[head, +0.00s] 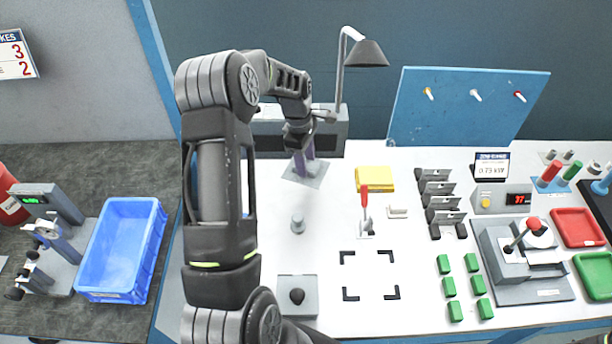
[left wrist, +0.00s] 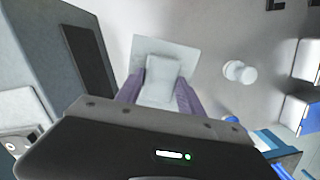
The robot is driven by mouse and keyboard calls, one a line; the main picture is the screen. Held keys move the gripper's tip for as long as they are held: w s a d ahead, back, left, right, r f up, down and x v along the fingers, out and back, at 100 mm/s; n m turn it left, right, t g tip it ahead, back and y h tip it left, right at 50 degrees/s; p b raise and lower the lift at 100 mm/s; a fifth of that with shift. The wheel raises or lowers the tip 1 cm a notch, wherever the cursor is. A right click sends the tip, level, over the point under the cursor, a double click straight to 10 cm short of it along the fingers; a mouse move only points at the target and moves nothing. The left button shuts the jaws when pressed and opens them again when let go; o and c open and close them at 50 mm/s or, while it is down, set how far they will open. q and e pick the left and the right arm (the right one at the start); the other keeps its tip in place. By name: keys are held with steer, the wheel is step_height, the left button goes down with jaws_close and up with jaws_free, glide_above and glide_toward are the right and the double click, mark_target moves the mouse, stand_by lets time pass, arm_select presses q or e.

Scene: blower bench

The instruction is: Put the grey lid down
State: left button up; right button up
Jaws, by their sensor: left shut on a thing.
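My left gripper (head: 304,160) has purple fingers and points down at the back left of the white bench. It is shut on the block-shaped handle of a flat, square grey lid (head: 316,174). In the left wrist view the pale lid (left wrist: 178,47) lies beyond the fingers, with its handle between the purple fingertips (left wrist: 160,88). The lid looks level and close to the bench top; I cannot tell whether it touches it. My right gripper is not in view.
Black corner marks (head: 370,252) frame an empty square on the bench. A small grey cylinder (head: 298,225), a grey box with a black knob (head: 284,309), a red-handled tool (head: 365,205) and a yellow cloth (head: 374,179) are nearby. A lamp (head: 368,54) stands behind.

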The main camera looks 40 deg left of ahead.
arm_select(q)
steer(key=shift+f, duration=0.25)
steer(key=shift+f+b, duration=1.35)
steer(key=shift+f, duration=1.15)
steer(key=shift+f, duration=0.15)
steer(key=shift+f, duration=0.15)
steer(key=o, duration=1.4)
